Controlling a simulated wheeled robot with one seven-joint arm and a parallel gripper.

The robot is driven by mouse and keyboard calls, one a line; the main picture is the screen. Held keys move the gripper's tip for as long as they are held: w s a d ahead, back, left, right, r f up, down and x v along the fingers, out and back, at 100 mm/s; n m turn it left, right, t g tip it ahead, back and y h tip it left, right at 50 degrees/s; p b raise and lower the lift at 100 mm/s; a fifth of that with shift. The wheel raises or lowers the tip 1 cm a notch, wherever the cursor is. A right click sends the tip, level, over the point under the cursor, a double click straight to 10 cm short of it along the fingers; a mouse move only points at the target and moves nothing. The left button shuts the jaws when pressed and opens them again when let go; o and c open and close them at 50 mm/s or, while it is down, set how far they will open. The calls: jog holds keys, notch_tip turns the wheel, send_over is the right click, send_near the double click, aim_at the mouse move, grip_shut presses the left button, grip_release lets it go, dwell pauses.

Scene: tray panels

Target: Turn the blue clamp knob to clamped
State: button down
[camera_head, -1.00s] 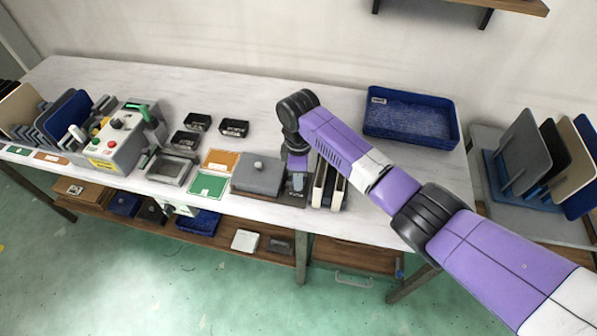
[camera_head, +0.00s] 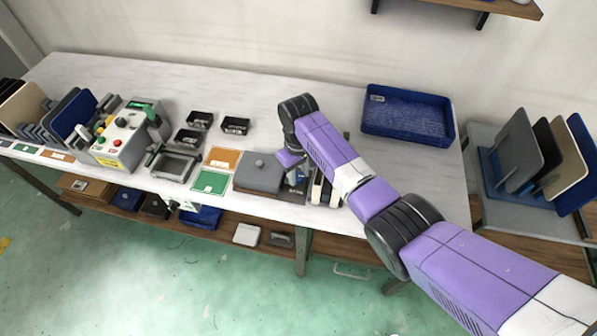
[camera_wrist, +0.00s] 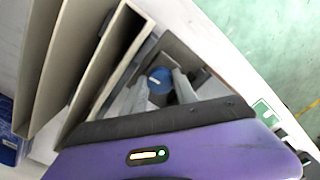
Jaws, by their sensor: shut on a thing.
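The blue clamp knob (camera_wrist: 160,78) shows in the wrist view as a round blue top with a pale mark. My gripper (camera_wrist: 165,82) has its two grey fingers on either side of the knob and is shut on it. I cannot tell which setting the knob is at.
Upright cream and dark panels (camera_head: 322,188) stand close to the right of my gripper; they also fill the wrist view's left side (camera_wrist: 105,75). Green (camera_head: 210,181) and orange (camera_head: 222,158) cards lie to the left. A blue tray (camera_head: 408,142) sits at the back right.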

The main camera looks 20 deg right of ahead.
aim_at(298, 175)
jog(key=shift+r+m, duration=0.15)
jog(key=shift+m, duration=0.45)
jog(key=c, duration=1.3)
grip_release()
jog(key=shift+o, duration=0.2)
jog(key=shift+r+b, duration=0.3)
jog(key=shift+r, duration=3.6)
jog(key=shift+w, duration=0.1)
